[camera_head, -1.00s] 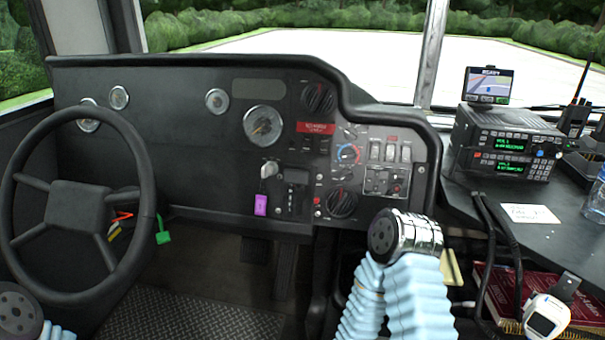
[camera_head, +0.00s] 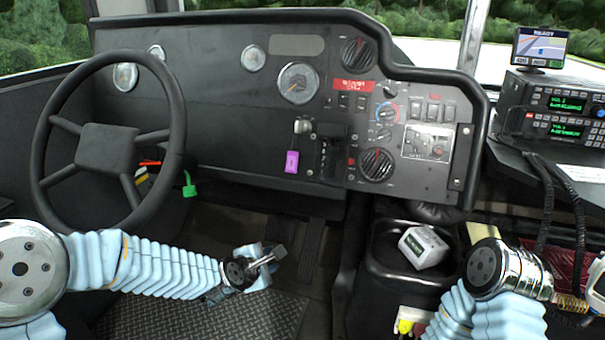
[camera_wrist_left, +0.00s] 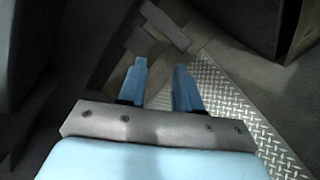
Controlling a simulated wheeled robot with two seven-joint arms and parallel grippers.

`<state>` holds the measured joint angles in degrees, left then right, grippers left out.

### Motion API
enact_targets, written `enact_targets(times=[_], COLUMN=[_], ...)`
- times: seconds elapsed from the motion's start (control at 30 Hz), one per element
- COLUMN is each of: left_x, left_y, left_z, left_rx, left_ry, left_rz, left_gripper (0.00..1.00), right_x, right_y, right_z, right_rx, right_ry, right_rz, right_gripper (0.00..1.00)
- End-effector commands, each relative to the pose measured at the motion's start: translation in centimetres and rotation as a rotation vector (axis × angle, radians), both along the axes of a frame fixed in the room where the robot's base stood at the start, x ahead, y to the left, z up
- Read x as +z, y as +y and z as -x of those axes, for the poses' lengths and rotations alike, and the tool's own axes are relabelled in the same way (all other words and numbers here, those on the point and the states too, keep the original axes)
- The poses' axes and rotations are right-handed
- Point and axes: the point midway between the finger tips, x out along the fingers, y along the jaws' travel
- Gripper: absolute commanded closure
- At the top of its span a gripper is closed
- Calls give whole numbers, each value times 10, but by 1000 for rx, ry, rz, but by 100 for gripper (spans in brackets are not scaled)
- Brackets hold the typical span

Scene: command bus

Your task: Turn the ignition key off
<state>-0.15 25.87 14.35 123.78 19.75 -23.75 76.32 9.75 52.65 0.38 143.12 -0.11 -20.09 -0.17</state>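The ignition key (camera_head: 302,126) sits in the dash panel below the round speedometer, with a purple tag (camera_head: 292,161) hanging under it. The key's exact angle is too small to tell. My left gripper (camera_head: 275,258) is in the footwell, below the key and slightly left of it, apart from the dash. In the left wrist view its two blue fingers (camera_wrist_left: 160,75) stand apart with nothing between them. The key is not visible in that view. My right arm shows at the lower right, but its gripper is out of view.
The steering wheel (camera_head: 108,150) is left of the key, with a green tag (camera_head: 189,186) behind its rim. Dash knobs and switches (camera_head: 376,165) are right of the key. A bin (camera_head: 385,270) holding a white box (camera_head: 424,247) stands below. Pedals (camera_head: 310,250) are near my left gripper.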

Motion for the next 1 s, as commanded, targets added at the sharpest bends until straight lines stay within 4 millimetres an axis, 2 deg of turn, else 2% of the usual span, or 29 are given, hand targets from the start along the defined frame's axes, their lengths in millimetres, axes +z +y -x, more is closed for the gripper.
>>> enact_targets(times=[0.03, 0.07, 0.1, 0.2, 0.3, 0.33, 0.43, 0.57, 0.67, 1.0], left_x=[40, 68, 106, 191, 249, 262, 286, 293, 293, 293], left_y=[-6, -10, -15, -24, -30, -31, -33, -36, -42, -65], left_z=[-12, -17, -20, -18, -8, -5, 1, -6, -22, -95], left_rx=[78, 127, 186, 283, 324, 330, 339, 343, 343, 344], left_ry=[-49, -70, -94, -133, -140, -140, -133, -127, -125, -127], left_rz=[134, 236, 376, 705, 946, 998, 1107, 1140, 1137, 1134], left_gripper=[66, 66, 66, 66, 66, 66, 66, 66, 66, 66], right_x=[-9, -11, -14, -17, -19, -20, -20, -16, -11, 8], right_y=[0, 0, 0, 0, 0, 0, 0, 0, 0, -2], right_z=[0, 0, 0, 0, 0, 0, 0, 0, 0, -1], right_rx=[-1, -1, -1, -1, 0, 0, 0, 0, -1, -5], right_ry=[0, 0, 0, 1, 2, 2, 3, 2, 1, -3], right_rz=[0, 0, 0, -1, -1, -1, -3, -1, -1, 5], right_gripper=[100, 100, 100, 100, 100, 100, 100, 100, 100, 100])
